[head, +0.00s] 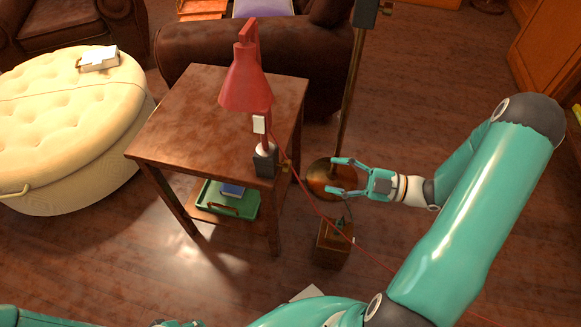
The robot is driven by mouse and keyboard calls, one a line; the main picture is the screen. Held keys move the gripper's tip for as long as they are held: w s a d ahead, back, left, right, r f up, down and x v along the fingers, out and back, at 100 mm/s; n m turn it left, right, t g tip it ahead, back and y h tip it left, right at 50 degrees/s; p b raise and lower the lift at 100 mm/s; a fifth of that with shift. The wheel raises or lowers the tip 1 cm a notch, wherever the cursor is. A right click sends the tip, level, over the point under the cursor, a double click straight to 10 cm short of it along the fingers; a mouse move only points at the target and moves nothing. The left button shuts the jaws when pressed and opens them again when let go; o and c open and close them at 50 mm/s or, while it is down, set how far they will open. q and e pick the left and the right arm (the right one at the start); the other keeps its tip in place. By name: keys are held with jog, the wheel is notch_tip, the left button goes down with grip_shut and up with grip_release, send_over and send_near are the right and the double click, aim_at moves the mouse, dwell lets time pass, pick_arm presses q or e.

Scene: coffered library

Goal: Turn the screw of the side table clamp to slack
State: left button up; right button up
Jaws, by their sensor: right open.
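The side table (190,115) is a square brown wooden one with a lower shelf. A red lamp (246,85) stands at its right edge, on a dark clamp (265,162) at the near right corner. A small brass-coloured part (287,166), perhaps the screw, shows on the clamp's right side; its details are too small to tell. My right gripper (331,175) is open and empty, to the right of the clamp. Its two teal fingers point left towards the clamp and stand apart from it.
A brass floor lamp base (327,178) and pole stand just behind my right gripper. A small wooden box (333,243) is on the floor below. A red cord (317,208) runs down rightward from the clamp. A green tray (217,205) is on the lower shelf. A cream ottoman (70,140) stands left.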

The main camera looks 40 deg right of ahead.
aim_at(290, 166)
jog(key=b+x, duration=0.2)
jog(key=x, duration=0.9)
jog(key=shift+w+a+b, duration=0.15)
jog(key=shift+a+b, duration=0.05)
jog(key=shift+b, duration=0.1)
grip_shut()
